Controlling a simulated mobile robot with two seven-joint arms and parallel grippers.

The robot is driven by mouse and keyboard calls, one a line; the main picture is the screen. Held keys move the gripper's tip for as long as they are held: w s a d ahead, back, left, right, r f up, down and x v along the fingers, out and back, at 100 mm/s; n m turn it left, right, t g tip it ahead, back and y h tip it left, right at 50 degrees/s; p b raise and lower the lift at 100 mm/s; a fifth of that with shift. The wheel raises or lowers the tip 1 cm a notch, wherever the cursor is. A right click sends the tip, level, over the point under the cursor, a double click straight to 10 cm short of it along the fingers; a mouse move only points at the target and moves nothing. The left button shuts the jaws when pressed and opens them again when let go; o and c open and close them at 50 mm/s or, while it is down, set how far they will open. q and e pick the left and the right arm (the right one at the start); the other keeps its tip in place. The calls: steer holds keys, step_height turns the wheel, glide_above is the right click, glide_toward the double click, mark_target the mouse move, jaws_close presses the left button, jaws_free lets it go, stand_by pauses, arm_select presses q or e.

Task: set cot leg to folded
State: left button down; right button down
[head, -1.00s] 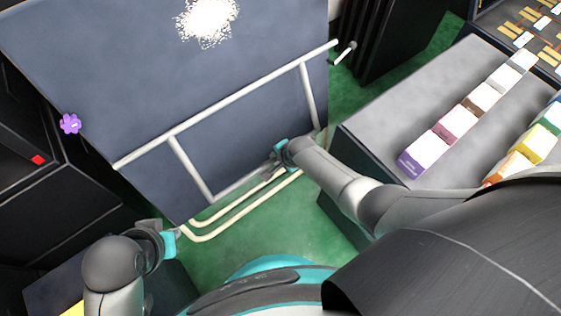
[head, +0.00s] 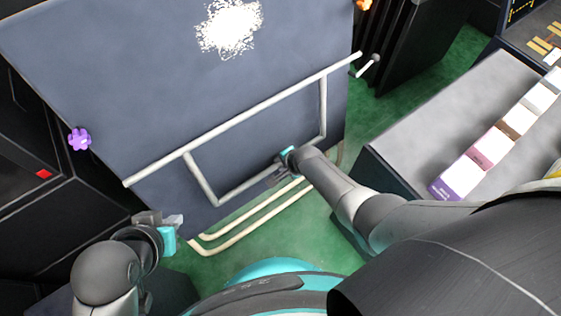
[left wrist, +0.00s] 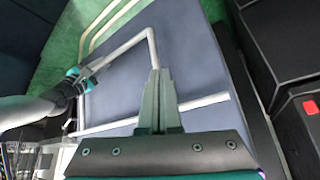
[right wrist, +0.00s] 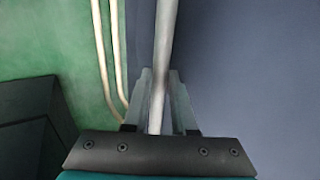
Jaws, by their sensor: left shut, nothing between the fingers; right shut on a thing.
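The cot leg (head: 205,180) is a pale U-shaped tube frame on the dark blue-grey cot panel (head: 150,90). Its long bar (head: 240,120) crosses the panel, and its crossbar (head: 240,190) runs near the panel's lower edge. My right gripper (head: 277,174) is shut on the crossbar. The right wrist view shows the tube (right wrist: 165,40) running between the fingers (right wrist: 158,90). My left gripper (head: 175,220) is shut and empty near the panel's lower left corner. In the left wrist view, its fingers (left wrist: 160,90) overlap the leg in the picture; contact is not clear.
Cream rails (head: 245,235) run low along the panel's lower edge over green floor (head: 300,220). A grey-topped bench (head: 450,120) with coloured boxes (head: 490,147) stands at right. A purple knob (head: 79,139) is on the panel's left edge. A dark cabinet (head: 40,220) stands at left.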

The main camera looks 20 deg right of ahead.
steer(key=shift+s+f, duration=0.35)
steer(key=shift+s, duration=0.1)
steer(key=c, duration=1)
jaws_free()
steer(key=shift+o, duration=1.4)
steer(key=shift+w, duration=0.15)
steer(key=shift+w+r, duration=0.1)
steer(key=shift+r, duration=0.05)
arm_select(q)
steer(key=shift+f, duration=0.1)
steer(key=shift+f, duration=0.1)
arm_select(e)
steer(key=shift+r, duration=0.15)
